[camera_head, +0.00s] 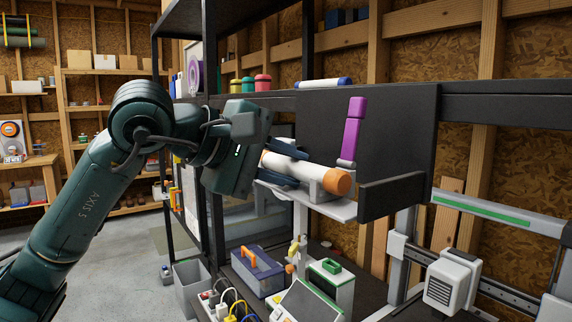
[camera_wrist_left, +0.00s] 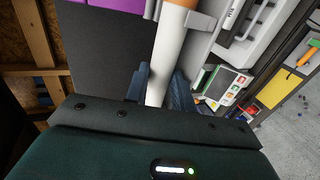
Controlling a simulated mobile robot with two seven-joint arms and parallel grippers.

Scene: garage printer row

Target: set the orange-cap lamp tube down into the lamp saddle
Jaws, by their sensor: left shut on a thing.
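The lamp tube (camera_head: 308,173) is white with an orange cap (camera_head: 337,182) on its near right end. My left gripper (camera_head: 284,165) is shut on the tube's body, with dark blue fingers on either side of it. The tube lies roughly level over the pale grey lamp saddle (camera_head: 316,192) on a light bracket plate (camera_head: 340,211). Whether the tube touches the saddle's bottom I cannot tell; tube and fingers hide part of it. In the left wrist view the tube (camera_wrist_left: 168,48) runs up from between the fingers to the orange cap (camera_wrist_left: 181,3). My right gripper is not in view.
A purple upright piece (camera_head: 353,130) stands just behind the cap, against a dark panel (camera_head: 398,128). A dark shelf above holds coloured jars and another white tube with blue ends (camera_head: 323,83). Below are a blue toolbox (camera_head: 258,272) and a green-topped box (camera_head: 331,283).

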